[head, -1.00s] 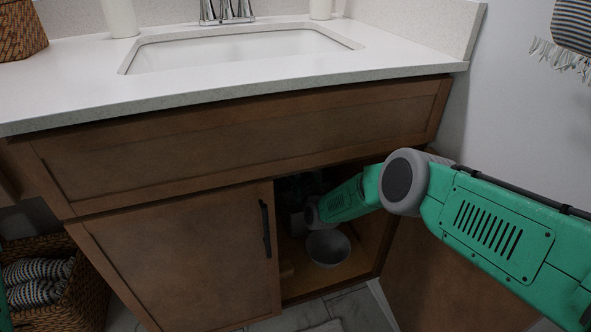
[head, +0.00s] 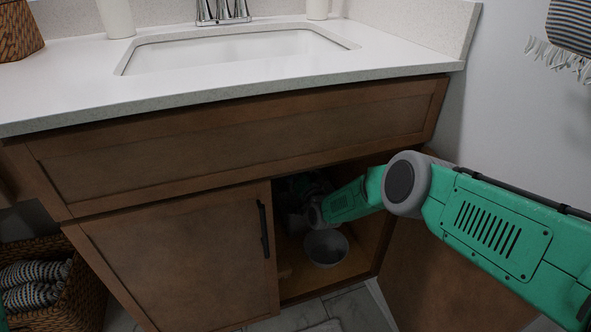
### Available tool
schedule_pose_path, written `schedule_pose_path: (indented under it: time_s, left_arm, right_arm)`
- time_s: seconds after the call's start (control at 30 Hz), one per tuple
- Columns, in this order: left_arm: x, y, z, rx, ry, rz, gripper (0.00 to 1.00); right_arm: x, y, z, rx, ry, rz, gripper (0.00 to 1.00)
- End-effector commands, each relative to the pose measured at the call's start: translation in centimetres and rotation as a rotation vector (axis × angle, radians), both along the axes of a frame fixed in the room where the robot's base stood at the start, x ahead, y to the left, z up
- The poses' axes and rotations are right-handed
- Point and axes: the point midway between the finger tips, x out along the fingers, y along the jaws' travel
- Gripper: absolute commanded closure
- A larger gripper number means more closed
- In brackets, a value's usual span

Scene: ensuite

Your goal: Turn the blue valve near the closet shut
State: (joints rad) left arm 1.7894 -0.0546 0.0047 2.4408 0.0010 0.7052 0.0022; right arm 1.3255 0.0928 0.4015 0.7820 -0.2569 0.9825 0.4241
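My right arm reaches from the right into the open right half of the brown sink cabinet (head: 240,155). Its far end, with the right gripper (head: 302,200), is in the dark interior. The fingers are too dark and small to tell apart, so I cannot see whether they are open or shut. The blue valve is not visible; the cabinet's inside is in deep shadow. My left gripper is out of view; only a sliver of green shows at the lower left edge.
A grey bowl (head: 326,247) sits on the cabinet floor below my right forearm. The left door (head: 180,262) is shut, and the right door (head: 445,275) stands open beneath my arm. The countertop (head: 60,95) overhangs above. A wicker basket with striped towels (head: 35,285) stands at the lower left.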

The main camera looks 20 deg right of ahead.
Motion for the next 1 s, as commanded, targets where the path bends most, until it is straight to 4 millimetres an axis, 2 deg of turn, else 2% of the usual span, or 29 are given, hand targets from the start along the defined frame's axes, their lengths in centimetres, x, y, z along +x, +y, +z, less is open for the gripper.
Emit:
schedule_pose_path:
  time_s: [0.6, 1.0]
  left_arm:
    - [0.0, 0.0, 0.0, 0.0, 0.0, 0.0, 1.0]
    - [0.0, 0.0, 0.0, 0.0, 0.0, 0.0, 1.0]
  right_arm:
    - [-0.2, -1.1, -1.8, 0.577, 0.027, -0.004, 1.0]
    - [-0.2, -1.3, -2.6, 0.843, 0.038, -0.006, 1.0]
